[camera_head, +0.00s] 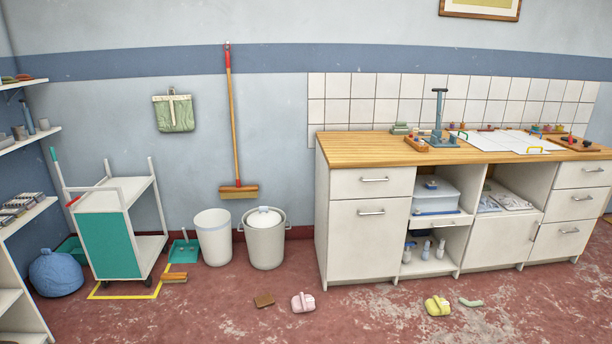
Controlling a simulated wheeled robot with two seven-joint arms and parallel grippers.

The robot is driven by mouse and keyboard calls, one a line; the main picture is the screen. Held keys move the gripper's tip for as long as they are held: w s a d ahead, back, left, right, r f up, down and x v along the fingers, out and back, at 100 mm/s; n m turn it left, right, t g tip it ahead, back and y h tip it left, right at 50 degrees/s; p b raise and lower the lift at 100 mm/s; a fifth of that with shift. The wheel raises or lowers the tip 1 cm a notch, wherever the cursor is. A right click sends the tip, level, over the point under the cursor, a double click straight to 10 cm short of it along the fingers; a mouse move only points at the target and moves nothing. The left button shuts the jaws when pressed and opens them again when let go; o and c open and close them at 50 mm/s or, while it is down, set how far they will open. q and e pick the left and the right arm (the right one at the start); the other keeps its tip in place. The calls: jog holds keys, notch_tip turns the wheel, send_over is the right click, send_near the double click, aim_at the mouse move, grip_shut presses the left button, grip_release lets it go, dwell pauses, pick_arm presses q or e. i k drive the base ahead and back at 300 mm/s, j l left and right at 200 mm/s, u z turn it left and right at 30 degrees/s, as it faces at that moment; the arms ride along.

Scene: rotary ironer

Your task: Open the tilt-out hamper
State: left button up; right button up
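A long white cabinet with a wooden top (350,147) stands against the wall at the right. At its left end, a tall front panel (368,243) with a horizontal bar handle (371,212) near its top edge looks like the tilt-out hamper; no label shows. This panel is closed, flush with the cabinet. A drawer (372,182) above it is also closed. Another closed front (500,241) further right has an upright, slanted-looking handle at its right side. Neither of my grippers is in view.
A lidded bin (265,243) and an open white bin (214,240) stand left of the cabinet. A trolley (108,243) stands further left.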

aim_at(366, 236)
jog(key=i+z, duration=0.2)
jog(key=i, duration=0.3)
jog(key=i+z, duration=0.2)
jog(key=i, duration=0.25)
jog(key=i+j+z, duration=0.2)
jog(key=i, duration=0.3)
jog(key=i+j+z, duration=0.2)
jog(key=i, duration=0.25)
jog(key=i+l+z, duration=0.2)
jog(key=z, duration=0.3)
jog(key=i+z, duration=0.7)
jog(key=z, duration=0.25)
jog(key=i+j+z, duration=0.1)
jog(key=i+z, duration=0.2)
jog(key=z, duration=0.2)
jog(key=i+u, duration=0.1)
jog(key=u, duration=0.3)
jog(key=i+u, duration=0.1)
jog(key=u, duration=0.25)
jog(key=i+l+u, duration=0.1)
jog(key=u, duration=0.3)
jog(key=l+u, duration=0.15)
jog(key=u, duration=0.25)
jog(key=i+l, duration=0.05)
